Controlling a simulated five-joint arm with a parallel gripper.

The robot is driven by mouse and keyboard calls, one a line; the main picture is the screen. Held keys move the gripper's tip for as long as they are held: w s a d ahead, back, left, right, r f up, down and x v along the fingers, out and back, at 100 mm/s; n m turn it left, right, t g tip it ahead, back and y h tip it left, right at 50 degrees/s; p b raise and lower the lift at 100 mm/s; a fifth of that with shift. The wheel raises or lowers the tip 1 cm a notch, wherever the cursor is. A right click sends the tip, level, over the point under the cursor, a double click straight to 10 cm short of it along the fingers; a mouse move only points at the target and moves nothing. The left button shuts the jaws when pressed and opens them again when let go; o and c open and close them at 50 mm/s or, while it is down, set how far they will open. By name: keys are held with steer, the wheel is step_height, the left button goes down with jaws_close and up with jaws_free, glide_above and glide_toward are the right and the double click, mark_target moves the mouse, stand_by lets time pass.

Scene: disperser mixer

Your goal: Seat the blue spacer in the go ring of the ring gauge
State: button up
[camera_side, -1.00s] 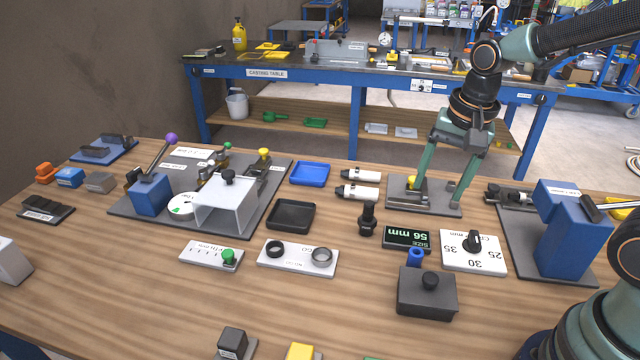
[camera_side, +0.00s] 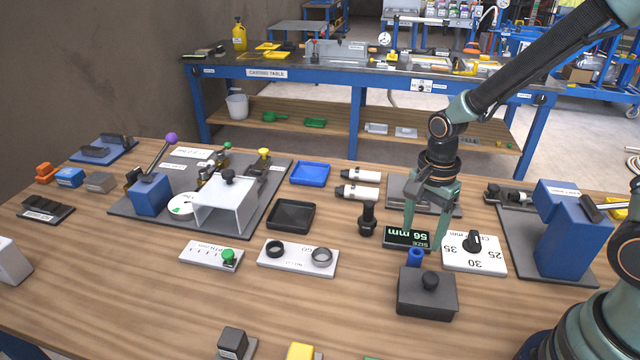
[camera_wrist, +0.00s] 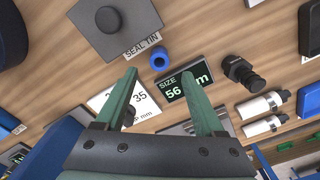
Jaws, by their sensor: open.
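The blue spacer (camera_side: 415,257) is a small blue ring on the table, between the size display and the dark seal tin. It also shows in the wrist view (camera_wrist: 160,61), just beyond and between my fingertips. The ring gauge (camera_side: 292,264) is a white plate left of the spacer with two rings. The go ring (camera_side: 321,255) is the grey ring on its right end; a black ring (camera_side: 275,249) is on its left.
The seal tin (camera_side: 427,294) stands right in front of the spacer. The size display (camera_side: 407,239), reading 56 mm, and a white dial plate (camera_side: 474,254) are close by. A black upright fitting (camera_side: 367,219) stands left of my gripper. Bare table lies between gauge and tin.

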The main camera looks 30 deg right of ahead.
mark_target(417, 251)
steer(key=shift+a+f, duration=0.2)
steer(key=shift+f, duration=2.3)
jaws_close()
